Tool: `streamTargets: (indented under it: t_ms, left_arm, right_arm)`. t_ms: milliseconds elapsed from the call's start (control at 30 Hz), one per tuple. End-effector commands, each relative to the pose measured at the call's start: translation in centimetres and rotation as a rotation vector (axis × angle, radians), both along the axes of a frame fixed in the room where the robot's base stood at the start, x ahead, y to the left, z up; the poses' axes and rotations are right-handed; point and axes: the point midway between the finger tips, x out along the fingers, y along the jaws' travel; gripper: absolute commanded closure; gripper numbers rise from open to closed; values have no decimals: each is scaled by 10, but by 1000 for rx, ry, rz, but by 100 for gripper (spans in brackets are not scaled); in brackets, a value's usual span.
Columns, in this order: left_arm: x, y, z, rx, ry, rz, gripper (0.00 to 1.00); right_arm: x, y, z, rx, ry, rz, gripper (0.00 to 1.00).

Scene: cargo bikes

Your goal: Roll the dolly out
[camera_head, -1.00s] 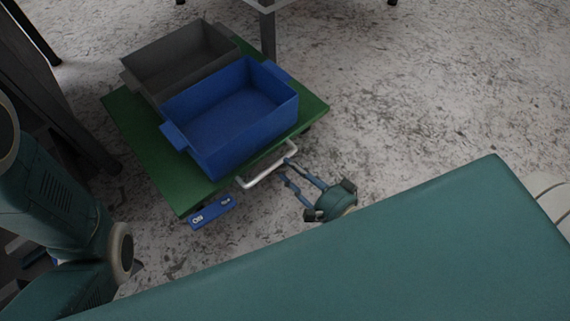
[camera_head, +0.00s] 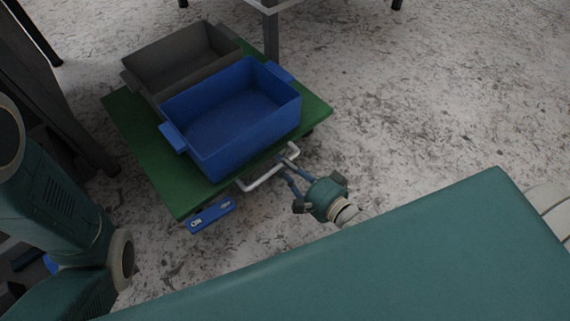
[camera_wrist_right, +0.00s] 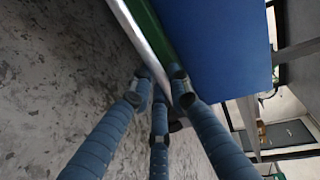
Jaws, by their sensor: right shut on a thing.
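The dolly has a green deck (camera_head: 140,150) and stands low on the floor. A white-silver bar handle (camera_head: 266,178) sticks out from its near edge. The handle also shows as a bright bar in the right wrist view (camera_wrist_right: 138,35). My right gripper (camera_head: 285,162) is shut on the handle near its right end. In the right wrist view its blue fingers (camera_wrist_right: 162,77) close in around the bar, with the dolly's edge and the blue crate behind. My left arm is at the left of the head view, but I cannot make out its gripper.
A blue crate (camera_head: 255,138) and a grey crate (camera_head: 150,86) ride on the deck. A blue tag (camera_head: 211,214) is at the near corner. A table leg (camera_head: 271,35) stands right behind the dolly, and a dark leg (camera_head: 75,110) at left. Floor at right is clear.

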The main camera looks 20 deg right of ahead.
Motion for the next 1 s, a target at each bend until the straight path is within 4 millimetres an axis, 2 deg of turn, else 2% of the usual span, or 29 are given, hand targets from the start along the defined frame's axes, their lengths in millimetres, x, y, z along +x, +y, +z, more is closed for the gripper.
streamTargets:
  t_ms: [267,567,600,667,1000]
  left_arm:
    - [1,0,22,1,3,1,100]
    - [1,0,21,1,2,2,100]
    - [1,0,21,1,2,2,100]
    - [1,0,21,1,2,2,100]
    - [3,1,21,-2,8,1,100]
  right_arm:
    - [-33,-11,0,-3,9,1,100]
    - [-35,-13,-2,-1,5,-1,100]
    - [-35,-13,-2,-1,5,-1,79]
    - [-35,-13,-2,-1,5,-1,67]
    - [-37,-14,-1,-2,4,-1,66]
